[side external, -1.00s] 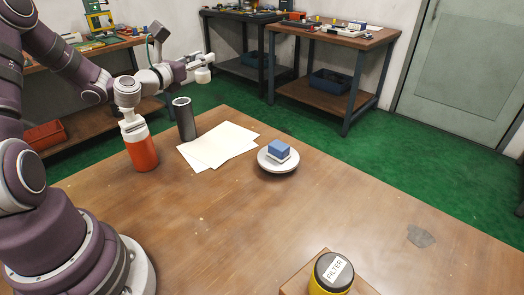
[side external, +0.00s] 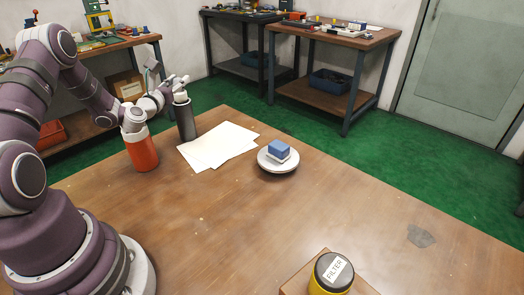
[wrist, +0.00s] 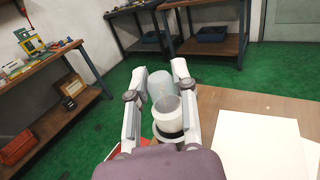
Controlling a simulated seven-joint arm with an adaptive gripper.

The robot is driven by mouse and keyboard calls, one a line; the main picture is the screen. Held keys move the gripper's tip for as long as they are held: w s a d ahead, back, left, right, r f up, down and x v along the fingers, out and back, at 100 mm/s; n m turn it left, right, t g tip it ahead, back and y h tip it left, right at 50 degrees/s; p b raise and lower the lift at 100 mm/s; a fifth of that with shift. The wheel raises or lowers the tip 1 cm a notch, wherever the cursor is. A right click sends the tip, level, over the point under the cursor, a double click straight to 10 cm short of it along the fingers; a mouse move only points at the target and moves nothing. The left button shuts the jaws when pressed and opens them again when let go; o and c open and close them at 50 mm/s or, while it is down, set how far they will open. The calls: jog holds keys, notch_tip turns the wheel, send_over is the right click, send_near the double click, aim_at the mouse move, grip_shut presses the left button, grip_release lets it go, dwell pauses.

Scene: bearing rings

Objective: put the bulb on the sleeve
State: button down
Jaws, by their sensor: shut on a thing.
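The sleeve (side external: 186,122) is a dark grey upright cylinder on the table, left of the white papers. The bulb (side external: 181,98) is a small whitish piece right at the sleeve's top in the side view. My gripper (side external: 178,84) is shut on it, reaching in from the left. In the wrist view, my gripper (wrist: 164,75) has a finger on either side of the pale, partly translucent bulb (wrist: 167,108). A dark band shows just under it. Whether the bulb touches the sleeve's rim or sits just above it, I cannot tell.
An orange container (side external: 142,153) with a white top stands close left of the sleeve, beneath my arm. White papers (side external: 220,145) lie to the right. Beyond them, a blue block (side external: 279,148) rests on a round white scale (side external: 278,164). A filter jar (side external: 333,272) stands at the front.

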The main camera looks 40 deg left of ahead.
jog(key=c, duration=0.9)
grip_release()
jog(key=shift+f, duration=0.1)
